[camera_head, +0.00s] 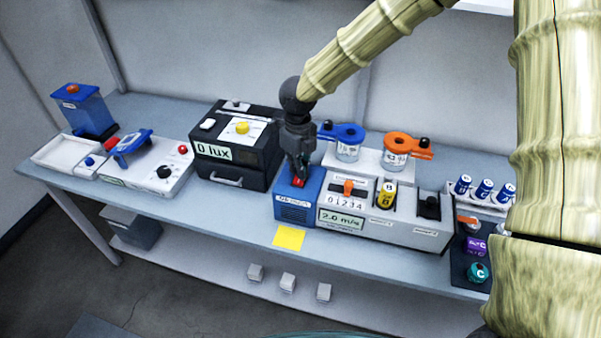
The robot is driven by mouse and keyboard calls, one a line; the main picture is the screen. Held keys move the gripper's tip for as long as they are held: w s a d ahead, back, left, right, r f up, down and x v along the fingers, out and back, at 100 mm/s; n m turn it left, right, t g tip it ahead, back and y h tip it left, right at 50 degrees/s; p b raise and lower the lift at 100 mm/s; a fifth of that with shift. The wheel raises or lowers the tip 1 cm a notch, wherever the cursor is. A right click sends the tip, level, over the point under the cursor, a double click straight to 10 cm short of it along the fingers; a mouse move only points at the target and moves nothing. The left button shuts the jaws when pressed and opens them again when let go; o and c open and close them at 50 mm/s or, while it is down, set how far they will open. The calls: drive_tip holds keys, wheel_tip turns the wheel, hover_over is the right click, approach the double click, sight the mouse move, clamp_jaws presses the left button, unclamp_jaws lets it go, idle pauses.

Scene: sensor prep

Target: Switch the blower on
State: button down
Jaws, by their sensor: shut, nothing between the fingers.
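The blower (293,213) is a blue box near the middle of the bench, with a small label on its front that is too small to read surely. A red part (299,181) shows on its top. My gripper (298,177) is shut and points down right at this red part. I cannot tell whether the fingertips touch it or are just above it. The fingers partly hide the top of the box. Beside the box on the right, a grey panel (408,230) has an orange slider (348,187) over a 0 to 4 scale and a display (341,219) reading 2.0 m/s.
A black box (262,181) reading 0 lux stands left of the blower. Behind the panel, jars with blue (344,133) and orange (398,142) clamps sit on a white stand. A yellow note (289,237) lies at the bench's front edge. Blue-capped vials (484,188) stand at right.

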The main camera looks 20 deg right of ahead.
sight(299, 181)
drive_tip(key=shift+r+p, duration=1.75)
drive_tip(key=shift+r, duration=0.3)
